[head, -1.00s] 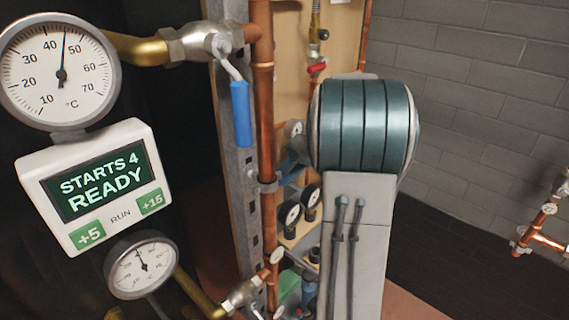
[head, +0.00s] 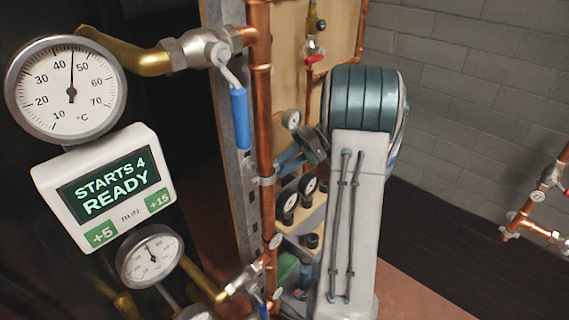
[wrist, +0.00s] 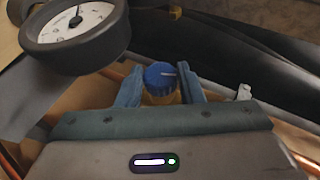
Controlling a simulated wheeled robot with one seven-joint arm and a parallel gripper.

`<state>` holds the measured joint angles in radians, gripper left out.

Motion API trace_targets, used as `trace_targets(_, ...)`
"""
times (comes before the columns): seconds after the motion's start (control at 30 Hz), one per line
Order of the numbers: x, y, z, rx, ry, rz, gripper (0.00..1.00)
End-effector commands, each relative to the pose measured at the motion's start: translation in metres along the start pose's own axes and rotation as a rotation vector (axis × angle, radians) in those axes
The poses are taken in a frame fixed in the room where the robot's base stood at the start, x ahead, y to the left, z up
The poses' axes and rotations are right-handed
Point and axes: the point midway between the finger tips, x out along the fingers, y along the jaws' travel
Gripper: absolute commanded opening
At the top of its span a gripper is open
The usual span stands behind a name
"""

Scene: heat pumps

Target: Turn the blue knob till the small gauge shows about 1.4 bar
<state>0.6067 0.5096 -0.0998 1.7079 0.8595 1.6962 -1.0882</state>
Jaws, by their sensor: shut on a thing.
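The blue knob (wrist: 161,75), with a white mark on its top, sits between the two blue fingers of my gripper (wrist: 160,88) in the wrist view. My gripper is shut on the knob. In the head view my gripper (head: 288,160) reaches left toward the board, and I cannot make out the knob there. A small round gauge with a dark rim (wrist: 76,30) stands close by at the upper left of the wrist view. Its face is cut off and its figures are too small to read. A small gauge (head: 291,119) also shows just above my gripper in the head view.
A copper pipe (head: 260,100) and a blue-handled valve (head: 240,118) stand left of my gripper. Two dark-rimmed gauges (head: 298,192) sit below it. A large thermometer (head: 68,90) and a display reading "STARTS 4 READY" (head: 106,187) are at the left.

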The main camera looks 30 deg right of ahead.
Motion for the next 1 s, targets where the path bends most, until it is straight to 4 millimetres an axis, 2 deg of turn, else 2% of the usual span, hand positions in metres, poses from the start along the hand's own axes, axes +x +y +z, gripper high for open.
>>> trace_targets(0.17, 0.0, 0.0, 0.0, 0.0, 0.0, 0.001, 0.11)
trace_targets(0.2, 0.0, 0.0, 0.0, 0.0, 0.0, 0.001, 0.39)
trace_targets(0.27, 0.0, 0.0, 0.0, 0.0, 0.0, 0.001, 0.56)
trace_targets(0.53, 0.0, 0.0, 0.0, 0.0, 0.0, 0.001, 0.56)
trace_targets(0.67, -0.008, -0.001, 0.0, 0.0, 0.001, 0.002, 0.56)
trace_targets(0.77, -0.024, -0.001, -0.001, 0.0, 0.003, 0.004, 0.56)
trace_targets(1.0, -0.08, -0.001, -0.001, 0.001, 0.003, 0.003, 0.56)
